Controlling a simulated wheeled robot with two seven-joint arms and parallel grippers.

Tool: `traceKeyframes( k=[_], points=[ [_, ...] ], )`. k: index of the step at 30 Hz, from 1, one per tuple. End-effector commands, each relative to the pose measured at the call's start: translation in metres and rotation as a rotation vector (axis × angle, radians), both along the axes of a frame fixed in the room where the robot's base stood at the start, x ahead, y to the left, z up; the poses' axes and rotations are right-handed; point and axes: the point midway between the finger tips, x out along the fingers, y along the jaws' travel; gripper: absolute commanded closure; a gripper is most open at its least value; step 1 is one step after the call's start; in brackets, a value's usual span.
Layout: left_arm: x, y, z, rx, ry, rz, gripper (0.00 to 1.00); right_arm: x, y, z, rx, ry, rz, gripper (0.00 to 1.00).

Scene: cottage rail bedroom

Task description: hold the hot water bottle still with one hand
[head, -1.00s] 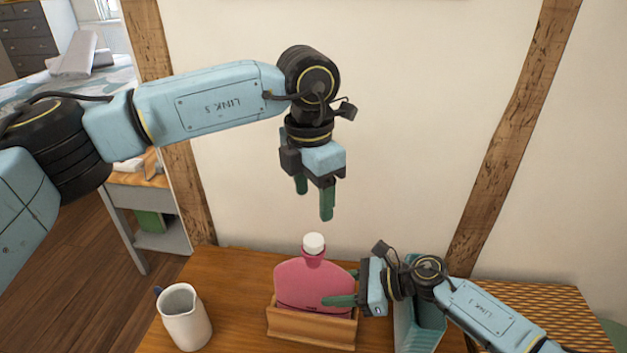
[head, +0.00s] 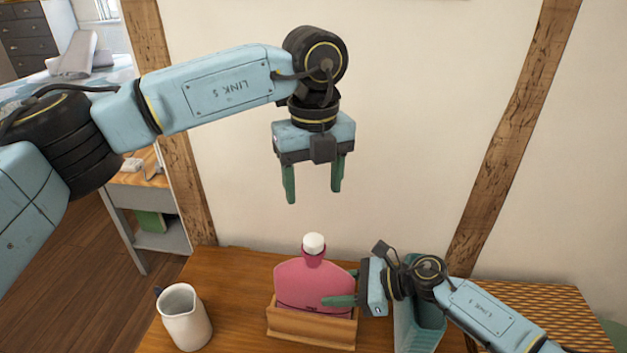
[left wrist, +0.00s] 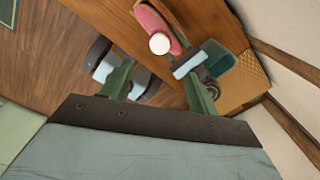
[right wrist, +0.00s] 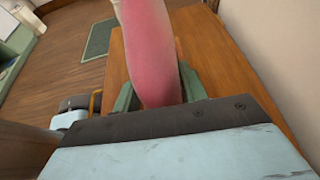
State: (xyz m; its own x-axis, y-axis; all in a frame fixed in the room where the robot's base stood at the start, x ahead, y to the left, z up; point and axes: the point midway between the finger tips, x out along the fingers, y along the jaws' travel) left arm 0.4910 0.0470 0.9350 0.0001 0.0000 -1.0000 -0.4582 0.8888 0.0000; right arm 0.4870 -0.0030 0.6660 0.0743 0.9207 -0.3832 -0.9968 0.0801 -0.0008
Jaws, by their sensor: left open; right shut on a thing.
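The pink hot water bottle (head: 303,283) stands upright in a wooden holder (head: 310,327) on the table, its white cap (head: 314,243) on top. My right gripper (head: 338,300) is shut on the side of the bottle's body; in the right wrist view the pink bottle (right wrist: 150,50) sits between its green fingers. My left gripper (head: 313,190) is open and empty, pointing down in the air above the cap. The left wrist view shows the white cap (left wrist: 160,43) and pink bottle (left wrist: 158,22) below, between and beyond the open fingers.
A white jug (head: 185,318) stands on the wooden table (head: 235,270) left of the holder. A teal container (head: 425,325) is behind my right wrist, with a woven surface (head: 520,305) further right. The wall is behind. The air around my left gripper is clear.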

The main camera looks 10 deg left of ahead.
Motion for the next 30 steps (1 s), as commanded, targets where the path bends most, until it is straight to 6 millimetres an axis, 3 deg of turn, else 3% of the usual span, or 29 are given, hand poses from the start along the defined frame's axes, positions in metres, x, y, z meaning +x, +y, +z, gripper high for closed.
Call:
traceKeyframes(
  k=[8, 13, 30],
  points=[
    [0.0, 0.0, -0.001, 0.0, 0.0, -0.001, 0.4, 0.0, 0.0, 0.0, 0.0, 0.0, 0.0, 1.0],
    [0.0, 0.0, -0.013, 0.001, 0.003, -0.002, 0.4, 0.0, 0.0, 0.0, 0.0, 0.0, 0.0, 1.0],
    [0.0, 0.0, -0.108, 0.001, 0.002, -0.002, 0.4, 0.0, 0.0, 0.0, 0.0, 0.0, 0.0, 1.0]
  ],
)
